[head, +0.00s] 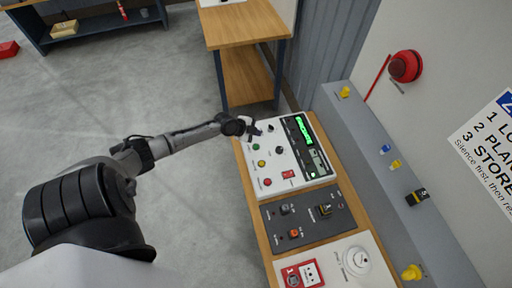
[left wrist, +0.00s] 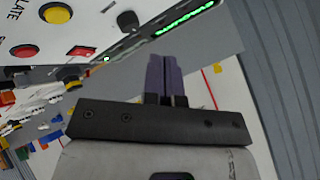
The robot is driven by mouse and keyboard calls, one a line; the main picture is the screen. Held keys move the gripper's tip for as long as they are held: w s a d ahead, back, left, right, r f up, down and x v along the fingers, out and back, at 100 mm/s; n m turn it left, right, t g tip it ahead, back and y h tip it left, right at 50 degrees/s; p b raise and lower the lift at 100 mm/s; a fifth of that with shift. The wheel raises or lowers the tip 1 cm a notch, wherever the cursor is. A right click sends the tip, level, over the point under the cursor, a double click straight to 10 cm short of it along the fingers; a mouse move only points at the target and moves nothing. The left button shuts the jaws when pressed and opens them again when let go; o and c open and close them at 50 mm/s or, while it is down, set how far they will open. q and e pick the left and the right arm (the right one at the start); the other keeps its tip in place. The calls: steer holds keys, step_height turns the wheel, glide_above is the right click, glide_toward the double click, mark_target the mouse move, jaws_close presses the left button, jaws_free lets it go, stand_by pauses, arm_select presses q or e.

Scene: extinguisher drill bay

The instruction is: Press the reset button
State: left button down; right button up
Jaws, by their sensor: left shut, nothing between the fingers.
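The white control panel (head: 278,165) lies on the wooden bench. Along it are a green button (head: 256,147), a yellow button (head: 262,163) and a red button (head: 267,182). I cannot read which is the reset button. In the left wrist view, the yellow button (left wrist: 55,13), beside lettering ending in "LATE", and the red button (left wrist: 24,51) are at upper left. My left gripper (head: 258,130) is over the panel's far left end, beyond the green button. Its fingers (left wrist: 165,75) are together and empty. Contact with the panel cannot be told. My right gripper is out of view.
The panel also has a dark knob (head: 279,152), a red switch (head: 288,174) and a lit green display (head: 303,130). A grey panel (head: 307,217) and a red call point (head: 303,274) are nearer. A grey ledge (head: 385,170) runs along the right.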

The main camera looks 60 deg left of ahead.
arm_select(q)
steer(key=b, duration=0.5)
glide_above(256, 147)
step_height(256, 147, down, 6)
steer(key=shift+f, duration=0.25)
steer(key=shift+f+b, duration=0.45)
steer(key=shift+b, duration=0.05)
stand_by(0.6)
steer(key=shift+f, duration=0.1)
stand_by(0.5)
steer(key=shift+f, duration=0.1)
steer(key=shift+f+b, duration=0.25)
steer(key=shift+b, duration=0.35)
